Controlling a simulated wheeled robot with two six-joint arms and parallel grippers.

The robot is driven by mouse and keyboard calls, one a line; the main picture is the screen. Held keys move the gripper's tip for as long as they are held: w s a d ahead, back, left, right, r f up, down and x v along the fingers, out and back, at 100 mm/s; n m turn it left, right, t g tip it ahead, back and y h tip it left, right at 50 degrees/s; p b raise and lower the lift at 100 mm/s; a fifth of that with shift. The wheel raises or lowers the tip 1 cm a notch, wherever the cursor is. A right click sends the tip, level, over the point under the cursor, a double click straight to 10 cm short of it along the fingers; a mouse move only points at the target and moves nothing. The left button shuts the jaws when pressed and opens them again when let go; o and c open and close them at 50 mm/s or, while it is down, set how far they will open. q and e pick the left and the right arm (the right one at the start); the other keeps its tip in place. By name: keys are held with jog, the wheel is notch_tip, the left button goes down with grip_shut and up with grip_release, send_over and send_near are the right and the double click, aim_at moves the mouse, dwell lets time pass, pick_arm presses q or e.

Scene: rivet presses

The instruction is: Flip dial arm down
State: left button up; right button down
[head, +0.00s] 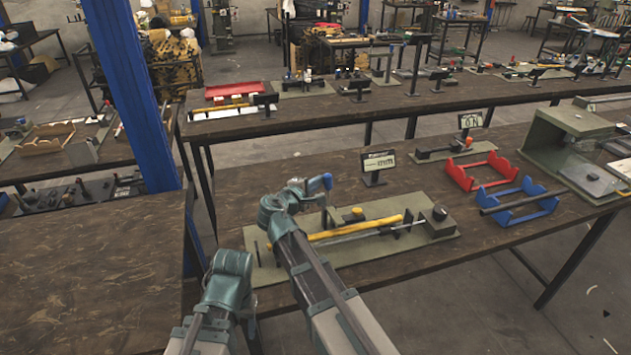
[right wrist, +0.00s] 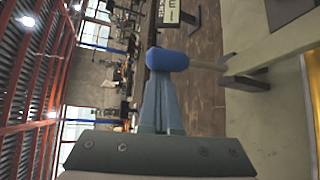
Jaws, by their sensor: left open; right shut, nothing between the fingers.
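The dial arm is a thin upright rod with a blue knob (head: 327,181). It rises from the green-grey rivet press plate (head: 278,271) on the brown table. My right gripper (head: 311,187) is shut and empty, with its fingertips right at the knob. In the right wrist view the blue knob (right wrist: 167,60) covers the tips of the shut fingers (right wrist: 164,80), and the rod runs off to the right. They look touching, though I cannot be sure. My left gripper (head: 232,264) is open, low at the plate's left front, apart from the knob; its fingertips are hard to make out.
A yellow bar (head: 356,228) and a dark block (head: 438,220) lie on the plate. A small sign (head: 377,163) stands behind it. Red (head: 482,171) and blue (head: 520,203) cradles sit to the right. A blue post (head: 133,90) stands at the left.

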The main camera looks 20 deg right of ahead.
pick_arm(q)
jog(key=shift+r, duration=0.1)
pick_arm(e)
jog(key=shift+s+d+r, duration=0.1)
jog(key=shift+s, duration=0.8)
